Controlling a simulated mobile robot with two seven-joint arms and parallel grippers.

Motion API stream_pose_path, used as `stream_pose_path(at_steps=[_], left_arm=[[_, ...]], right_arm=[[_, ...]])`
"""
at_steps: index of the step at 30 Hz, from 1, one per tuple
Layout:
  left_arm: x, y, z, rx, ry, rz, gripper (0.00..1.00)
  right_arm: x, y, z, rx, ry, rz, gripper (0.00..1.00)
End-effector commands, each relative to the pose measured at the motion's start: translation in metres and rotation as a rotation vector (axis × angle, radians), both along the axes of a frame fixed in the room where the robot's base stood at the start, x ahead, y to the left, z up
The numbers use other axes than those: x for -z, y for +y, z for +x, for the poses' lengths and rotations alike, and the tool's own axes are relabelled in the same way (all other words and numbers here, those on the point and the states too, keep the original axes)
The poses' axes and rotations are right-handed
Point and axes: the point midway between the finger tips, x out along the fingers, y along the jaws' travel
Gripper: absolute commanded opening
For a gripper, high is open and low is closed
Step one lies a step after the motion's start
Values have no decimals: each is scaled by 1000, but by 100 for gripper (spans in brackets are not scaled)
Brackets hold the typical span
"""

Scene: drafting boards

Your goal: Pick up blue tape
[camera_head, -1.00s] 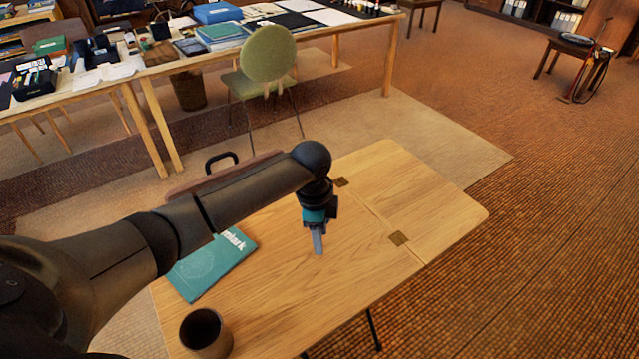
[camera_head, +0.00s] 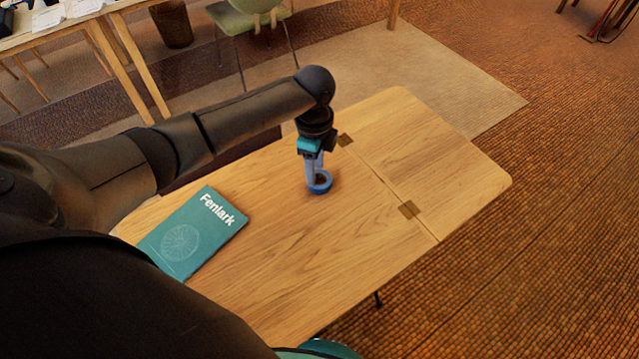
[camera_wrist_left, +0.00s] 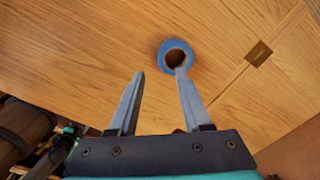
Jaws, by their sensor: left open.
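The blue tape (camera_head: 321,183) is a small ring lying flat on the wooden table, just under my left gripper (camera_head: 314,178). In the left wrist view the tape (camera_wrist_left: 175,46) lies beyond the fingertips, and the right finger's tip overlaps its hole and near edge. My left gripper (camera_wrist_left: 160,72) is open with nothing between its fingers. The left finger is well to the left of the tape. I cannot tell whether the right fingertip touches the ring. My right gripper is not in view.
A teal Fenlark book (camera_head: 195,236) lies on the wooden table (camera_head: 290,265), left of the tape. Brass hinge plates (camera_head: 409,209) mark the table's leaf seam. The table around the tape is clear. A green chair (camera_head: 250,20) stands beyond.

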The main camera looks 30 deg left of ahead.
Motion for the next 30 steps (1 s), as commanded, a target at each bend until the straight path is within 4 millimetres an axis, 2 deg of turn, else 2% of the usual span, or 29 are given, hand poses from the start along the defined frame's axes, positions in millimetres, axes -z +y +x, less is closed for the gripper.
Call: stream_pose_path(at_steps=[1, 8, 15, 21, 25, 30], left_arm=[[7, 0, 0, 0, 1, 1, 49], [23, 0, 0, 0, 1, 1, 49], [59, -1, 1, 0, 1, 1, 49], [65, 0, 2, 1, -1, 2, 49], [64, -1, 2, 1, -1, 2, 49], [64, -1, 2, 0, -1, 1, 31]], right_arm=[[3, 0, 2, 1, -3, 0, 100], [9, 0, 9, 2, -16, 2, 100], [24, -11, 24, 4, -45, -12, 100], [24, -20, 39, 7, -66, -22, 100], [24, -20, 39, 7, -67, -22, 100], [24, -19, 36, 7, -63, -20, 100]])
